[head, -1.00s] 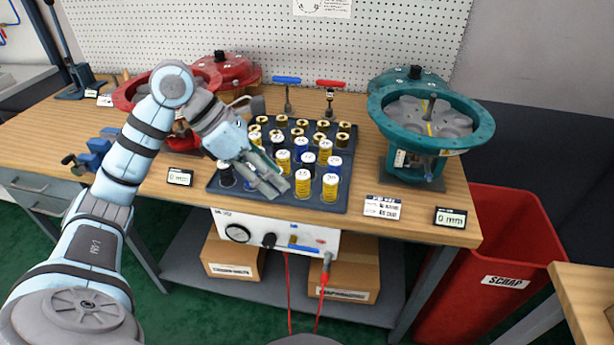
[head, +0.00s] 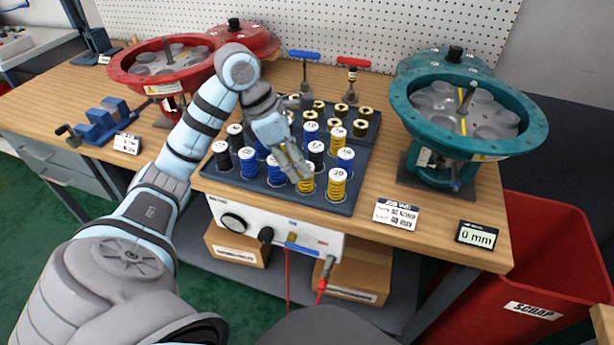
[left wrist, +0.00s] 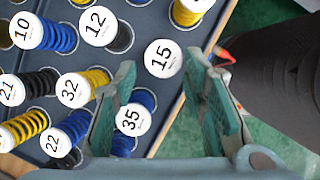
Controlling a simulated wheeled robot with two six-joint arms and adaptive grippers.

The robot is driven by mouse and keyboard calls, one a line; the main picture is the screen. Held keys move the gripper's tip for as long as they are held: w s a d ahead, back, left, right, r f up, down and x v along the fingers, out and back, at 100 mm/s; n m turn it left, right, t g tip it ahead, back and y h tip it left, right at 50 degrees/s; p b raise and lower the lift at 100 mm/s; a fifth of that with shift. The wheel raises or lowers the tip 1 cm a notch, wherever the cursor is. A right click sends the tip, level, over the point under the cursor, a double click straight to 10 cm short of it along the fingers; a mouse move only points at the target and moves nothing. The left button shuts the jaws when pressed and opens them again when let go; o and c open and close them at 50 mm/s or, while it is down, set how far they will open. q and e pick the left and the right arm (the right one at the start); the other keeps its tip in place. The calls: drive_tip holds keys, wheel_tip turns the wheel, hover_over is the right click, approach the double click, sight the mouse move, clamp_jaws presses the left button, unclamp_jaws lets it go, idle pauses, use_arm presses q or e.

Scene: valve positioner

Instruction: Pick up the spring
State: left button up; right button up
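Several coil springs with numbered white caps stand in a dark tray (head: 243,184) on the bench; they are yellow, blue or black. My left gripper (head: 302,172) is low over the front of the tray, by a yellow spring (head: 306,187) that it partly covers. Another yellow spring (head: 337,186) stands to its right. In the left wrist view the gripper (left wrist: 165,68) is open, and the cap marked 15 (left wrist: 163,58) shows between its fingertips. A blue spring marked 35 (left wrist: 131,120) shows between the fingers nearer the palm. My right gripper is not in view.
A red valve actuator (head: 114,72) stands at the left and a teal one (head: 401,110) at the right. Brass-coloured pieces (head: 361,127) fill the tray's back. A blue vise (head: 97,122) is at left. A red scrap bin (head: 560,240) stands right of the bench.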

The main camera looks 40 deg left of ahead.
use_arm(q)
drive_tip(key=x, duration=0.3)
drive_tip(key=b+x, duration=0.1)
drive_tip(key=shift+d+f, duration=0.1)
drive_tip(key=shift+d, duration=0.25)
clamp_jaws()
